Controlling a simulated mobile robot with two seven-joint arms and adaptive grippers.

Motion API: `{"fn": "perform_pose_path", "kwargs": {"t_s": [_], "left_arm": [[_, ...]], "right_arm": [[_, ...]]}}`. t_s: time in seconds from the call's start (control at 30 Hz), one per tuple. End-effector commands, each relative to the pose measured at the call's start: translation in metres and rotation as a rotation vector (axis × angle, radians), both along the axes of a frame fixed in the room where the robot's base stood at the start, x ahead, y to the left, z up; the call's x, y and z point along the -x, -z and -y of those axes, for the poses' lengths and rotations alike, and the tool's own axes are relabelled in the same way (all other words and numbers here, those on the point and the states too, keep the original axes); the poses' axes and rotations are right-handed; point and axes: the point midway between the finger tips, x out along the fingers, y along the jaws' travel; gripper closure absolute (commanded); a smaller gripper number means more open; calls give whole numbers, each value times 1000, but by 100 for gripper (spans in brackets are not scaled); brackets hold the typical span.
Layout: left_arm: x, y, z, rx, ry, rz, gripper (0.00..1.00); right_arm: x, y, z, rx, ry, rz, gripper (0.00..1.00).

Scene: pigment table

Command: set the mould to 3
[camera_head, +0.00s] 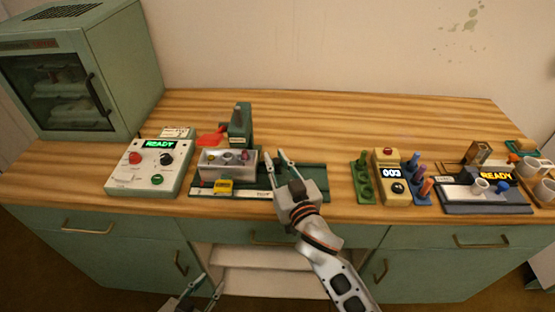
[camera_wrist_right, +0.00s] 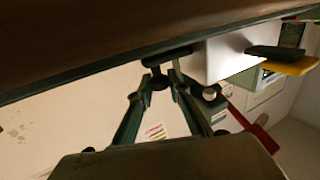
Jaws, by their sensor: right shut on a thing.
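The mould appears to be the light grey tray (camera_head: 212,171) with small coloured pieces in it, on a green base (camera_head: 258,194) with a pale scale strip along its front. A yellow tag (camera_head: 222,187) is at its front; the scale figures are too small to read. My right gripper (camera_head: 277,156) is over the right part of the base, right of the tray. In the right wrist view its fingers (camera_wrist_right: 164,75) close on a small dark handle, beside the white tray wall (camera_wrist_right: 222,58). My left gripper (camera_head: 211,282) is open and empty, low in front of the cabinet.
A white control box (camera_head: 120,180) reading READY stands left of the tray, with a green press column (camera_head: 240,128) behind it.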

Motion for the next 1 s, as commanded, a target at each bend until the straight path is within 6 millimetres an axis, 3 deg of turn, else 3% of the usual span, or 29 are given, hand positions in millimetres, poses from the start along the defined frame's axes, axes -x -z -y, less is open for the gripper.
{"fn": "perform_pose_path", "kwargs": {"t_s": [0.53,0.57,0.6,1.0], "left_arm": [[0,-2,2,4,-1,-1,69],[0,-1,2,4,-1,-1,69],[0,-2,2,4,-1,0,69],[0,-2,1,2,0,0,69]], "right_arm": [[1,-2,-3,-5,-5,2,100],[1,-2,-3,-5,-5,2,74],[1,-2,-3,-5,-5,2,65],[0,-1,0,0,-1,1,65]]}}
